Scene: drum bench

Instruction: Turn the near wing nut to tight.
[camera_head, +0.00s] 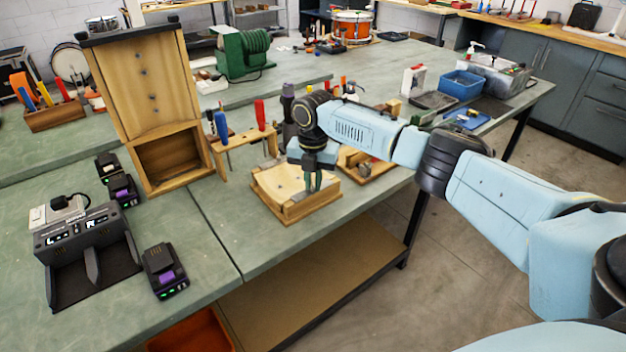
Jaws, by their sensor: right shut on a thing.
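My right gripper (313,183) points straight down at a low wooden fixture (292,215) with a pale inner surface, near the bench's front edge. Its fingers are shut at the fixture's near right part, on what seems to be the near wing nut. The nut is too small and too covered by the fingers to make out, so its angle cannot be told. My left gripper is not in view.
A wooden rack of screwdrivers (244,136) stands just behind the fixture. A tall wooden stand (148,85) is to the left. A charger (85,250) and a loose battery (165,270) lie front left.

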